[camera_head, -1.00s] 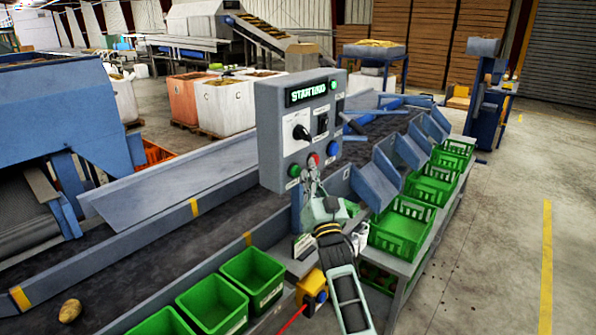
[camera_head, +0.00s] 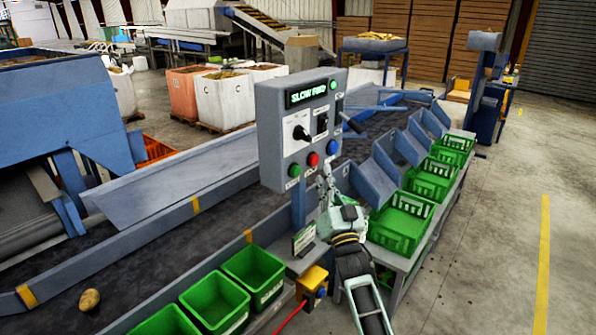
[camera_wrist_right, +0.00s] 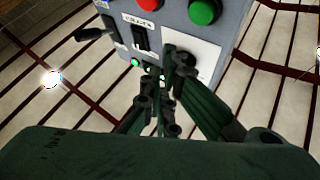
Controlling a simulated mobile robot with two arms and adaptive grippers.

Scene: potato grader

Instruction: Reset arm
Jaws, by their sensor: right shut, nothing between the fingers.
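My right gripper (camera_head: 327,188) is shut and empty. In the head view it is just below and to the right of the control box (camera_head: 268,130), apart from the buttons as far as I can tell. In the right wrist view the shut fingers (camera_wrist_right: 165,75) are in front of the box face, with the red button (camera_wrist_right: 160,4) and green button (camera_wrist_right: 204,12) above. My left gripper is out of view.
Green crates (camera_head: 402,225) stand on the bench at the right, and green bins (camera_head: 213,302) at the front. A yellow switch box (camera_head: 312,283) sits under my right arm. A potato (camera_head: 90,299) lies on the dark conveyor belt (camera_head: 140,268). The floor at right is clear.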

